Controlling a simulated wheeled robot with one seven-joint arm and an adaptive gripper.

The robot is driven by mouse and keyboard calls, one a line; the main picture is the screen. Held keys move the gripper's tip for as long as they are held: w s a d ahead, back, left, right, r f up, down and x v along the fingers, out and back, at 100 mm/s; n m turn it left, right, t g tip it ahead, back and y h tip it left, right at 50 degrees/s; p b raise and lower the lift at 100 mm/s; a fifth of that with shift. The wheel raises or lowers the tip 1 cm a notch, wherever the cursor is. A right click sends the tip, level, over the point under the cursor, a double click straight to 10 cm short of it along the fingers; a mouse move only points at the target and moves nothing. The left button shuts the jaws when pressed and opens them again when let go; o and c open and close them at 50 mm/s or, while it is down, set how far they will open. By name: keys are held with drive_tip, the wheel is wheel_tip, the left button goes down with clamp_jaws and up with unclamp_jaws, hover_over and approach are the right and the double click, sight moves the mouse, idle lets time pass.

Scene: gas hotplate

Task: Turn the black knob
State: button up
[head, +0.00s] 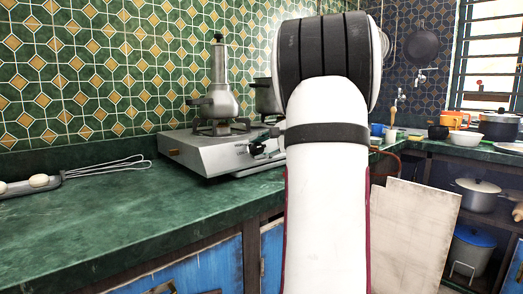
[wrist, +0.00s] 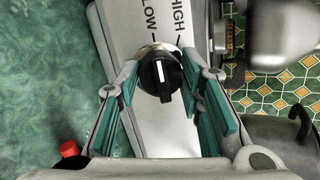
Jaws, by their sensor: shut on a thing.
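The black knob (wrist: 163,82) is on the front of the silver gas hotplate (wrist: 125,25), in the wrist view. Its white mark runs roughly up and down in the picture, and the words LOW and HIGH are printed above it. My gripper (wrist: 160,64) is shut on the knob, with one teal-padded finger on each side. In the head view the hotplate (head: 215,154) stands on the counter, and a black knob (head: 257,149) shows at its front. My arm hides most of my gripper and the hotplate's right part there.
A metal pot with a tall neck (head: 218,105) stands on the left burner. Another pot (head: 266,96) is partly behind my arm. A whisk (head: 107,167) lies on the green counter (head: 120,215). The counter's front left is clear. A pale board (head: 412,230) leans at the right.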

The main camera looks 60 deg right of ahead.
drive_tip(key=o, duration=1.2)
drive_tip(key=shift+c, duration=0.2)
drive_tip(key=v, duration=1.2)
